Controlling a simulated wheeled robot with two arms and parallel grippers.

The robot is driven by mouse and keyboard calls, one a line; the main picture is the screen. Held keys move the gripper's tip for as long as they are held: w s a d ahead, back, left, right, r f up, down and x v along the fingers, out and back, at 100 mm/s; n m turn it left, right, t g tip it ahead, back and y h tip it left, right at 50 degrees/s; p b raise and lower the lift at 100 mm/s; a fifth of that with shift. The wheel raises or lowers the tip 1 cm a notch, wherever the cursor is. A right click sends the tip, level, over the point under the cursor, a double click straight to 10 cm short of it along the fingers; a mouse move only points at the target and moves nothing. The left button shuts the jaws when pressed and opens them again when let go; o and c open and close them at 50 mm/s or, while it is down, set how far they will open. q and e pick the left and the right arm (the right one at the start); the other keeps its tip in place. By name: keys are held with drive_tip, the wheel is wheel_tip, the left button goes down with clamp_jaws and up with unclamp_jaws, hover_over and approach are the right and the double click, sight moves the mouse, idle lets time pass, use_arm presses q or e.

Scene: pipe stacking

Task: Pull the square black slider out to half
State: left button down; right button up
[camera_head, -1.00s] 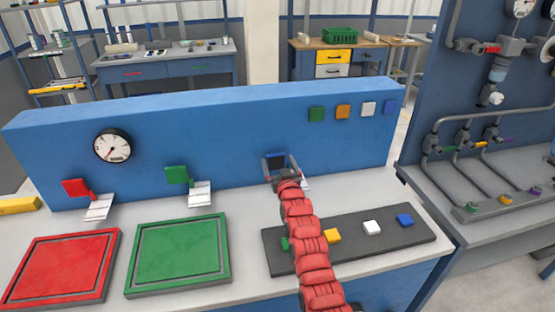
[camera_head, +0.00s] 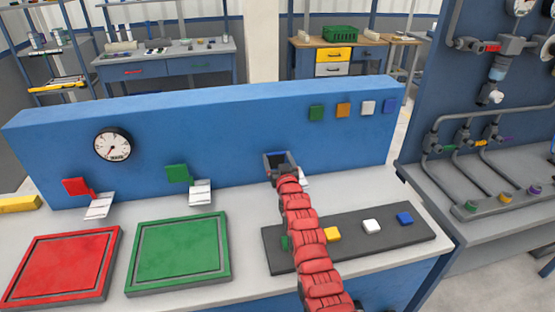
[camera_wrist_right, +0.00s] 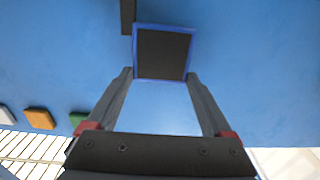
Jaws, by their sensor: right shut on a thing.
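The square black slider (camera_head: 276,158) is set in the front face of the blue wall, right of the green lever. In the right wrist view it shows as a dark square (camera_wrist_right: 163,54) with a blue border. My right gripper (camera_head: 281,167) is at the slider, its red-sleeved arm coming up from the bottom. In the right wrist view the two fingers (camera_wrist_right: 160,76) lie at the slider's left and right sides, shut on it. How far the slider stands out from the wall is hard to tell. My left gripper is not in view.
A dark strip with coloured buttons (camera_head: 388,238) lies under my right arm. Red (camera_head: 63,268) and green (camera_head: 180,253) square trays lie to the left. A gauge (camera_head: 113,144), a red lever (camera_head: 76,187) and a green lever (camera_head: 177,174) are on the wall.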

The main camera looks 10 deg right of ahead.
clamp_jaws()
drive_tip(key=shift+s+f, duration=0.15)
drive_tip(key=shift+s, duration=1.95)
drive_tip(key=o, duration=1.2)
unclamp_jaws()
drive_tip(key=shift+w, duration=0.1)
drive_tip(key=shift+o, duration=0.2)
drive_tip(key=s+b, duration=0.2)
drive_tip(key=s, duration=1.5)
drive_tip(key=shift+s+b, duration=0.25)
drive_tip(key=shift+b, duration=0.15)
